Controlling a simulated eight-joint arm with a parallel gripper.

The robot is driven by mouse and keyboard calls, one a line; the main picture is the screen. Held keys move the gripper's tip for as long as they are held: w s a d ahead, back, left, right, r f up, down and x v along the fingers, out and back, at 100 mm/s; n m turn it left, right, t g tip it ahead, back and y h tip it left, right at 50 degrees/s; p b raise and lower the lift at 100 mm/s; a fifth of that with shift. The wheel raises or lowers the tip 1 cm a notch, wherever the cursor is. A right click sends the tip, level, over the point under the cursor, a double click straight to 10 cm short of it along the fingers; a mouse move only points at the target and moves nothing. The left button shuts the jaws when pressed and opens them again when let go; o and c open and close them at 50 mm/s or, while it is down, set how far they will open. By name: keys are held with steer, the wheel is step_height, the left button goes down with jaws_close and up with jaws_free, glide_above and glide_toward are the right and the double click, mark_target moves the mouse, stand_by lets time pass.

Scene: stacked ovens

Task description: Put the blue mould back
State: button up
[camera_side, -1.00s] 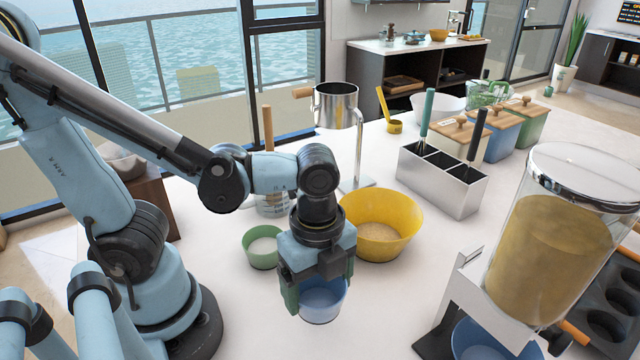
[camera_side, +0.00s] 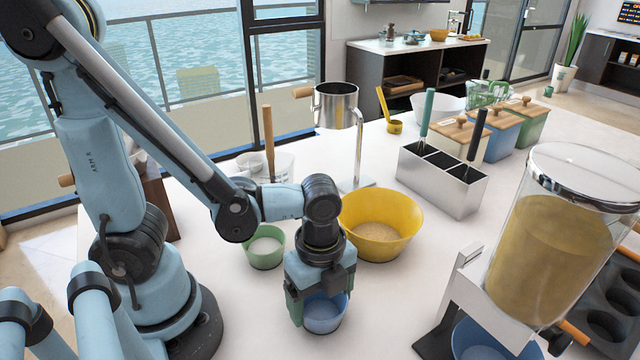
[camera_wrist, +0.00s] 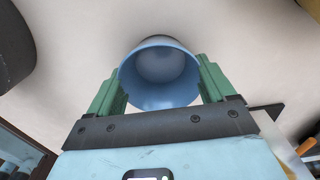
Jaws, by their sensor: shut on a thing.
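The blue mould (camera_side: 323,316) is a small blue cup in my gripper (camera_side: 318,312) at the front middle of the white counter. In the wrist view the mould (camera_wrist: 160,75) sits between the two green fingers of my gripper (camera_wrist: 162,88), which press on its sides. Its opening faces the camera and its inside looks empty. The mould is upright, low over the counter; I cannot tell whether its base touches it. In the side view my gripper hides part of its rim.
A green cup (camera_side: 264,258) stands close behind my gripper, and a yellow bowl (camera_side: 405,235) of grainy stuff stands to its right. A dispenser (camera_side: 560,240) at the right has a blue bowl (camera_side: 478,345) under it. A steel utensil box (camera_side: 435,190) stands further back. The counter between is clear.

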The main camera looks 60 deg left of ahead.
mark_target(320, 314)
steer(key=shift+f, duration=0.1)
steer(key=o, duration=0.9)
steer(key=shift+r, duration=6)
steer(key=shift+w+a+n+t, duration=1.2)
steer(key=shift+a+n, duration=0.35)
steer(key=shift+n, duration=1.45)
steer(key=shift+w+a+n+t, duration=1.15)
steer(key=shift+a+n, duration=0.35)
steer(key=shift+n, duration=1.5)
steer(key=shift+w+a+n+t, duration=1.2)
steer(key=shift+a+n, duration=0.35)
steer(key=shift+n, duration=1.45)
steer(key=shift+s, duration=0.1)
